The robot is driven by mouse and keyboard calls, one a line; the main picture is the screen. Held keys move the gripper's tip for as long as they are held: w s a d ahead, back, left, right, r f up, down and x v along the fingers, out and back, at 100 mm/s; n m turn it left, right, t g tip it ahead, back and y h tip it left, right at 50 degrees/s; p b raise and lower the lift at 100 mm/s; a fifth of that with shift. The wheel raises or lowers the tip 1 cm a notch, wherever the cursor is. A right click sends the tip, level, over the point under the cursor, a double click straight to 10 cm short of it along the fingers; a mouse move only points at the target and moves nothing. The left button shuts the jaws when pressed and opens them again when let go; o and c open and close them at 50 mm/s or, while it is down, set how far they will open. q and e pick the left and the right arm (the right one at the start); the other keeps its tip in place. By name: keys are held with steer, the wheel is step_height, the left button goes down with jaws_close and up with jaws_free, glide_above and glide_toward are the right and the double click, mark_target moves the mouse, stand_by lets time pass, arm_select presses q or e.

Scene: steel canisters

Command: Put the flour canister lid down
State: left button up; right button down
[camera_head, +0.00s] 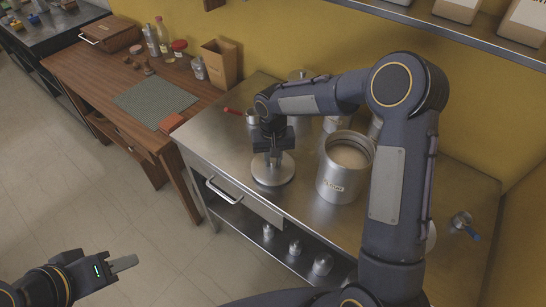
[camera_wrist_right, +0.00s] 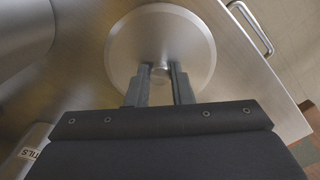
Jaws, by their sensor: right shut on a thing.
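The flour canister (camera_head: 332,180) stands open on the steel table, with pale contents showing inside. Its round steel lid (camera_head: 272,175) is to the left of the canister, flat at or just above the tabletop; I cannot tell whether it touches. My right gripper (camera_head: 273,152) points down over the lid. In the right wrist view the lid (camera_wrist_right: 160,30) shows beneath my right gripper (camera_wrist_right: 160,72), whose fingers are shut on the lid's centre knob. My left gripper (camera_head: 124,263) is at the lower left over the floor, away from the table; its finger gap is not clear.
The steel table (camera_head: 225,140) has free room left of the lid. A red-handled pan (camera_head: 250,117) and other canisters stand behind, partly hidden by my right arm. A blue-handled item (camera_head: 463,222) lies at the right. A canister with a label ending "TILS" (camera_wrist_right: 28,145) shows in the wrist view.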

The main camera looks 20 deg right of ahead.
steer(key=shift+f, duration=0.1)
steer(key=shift+f, duration=0.15)
steer(key=c, duration=1.3)
jaws_free()
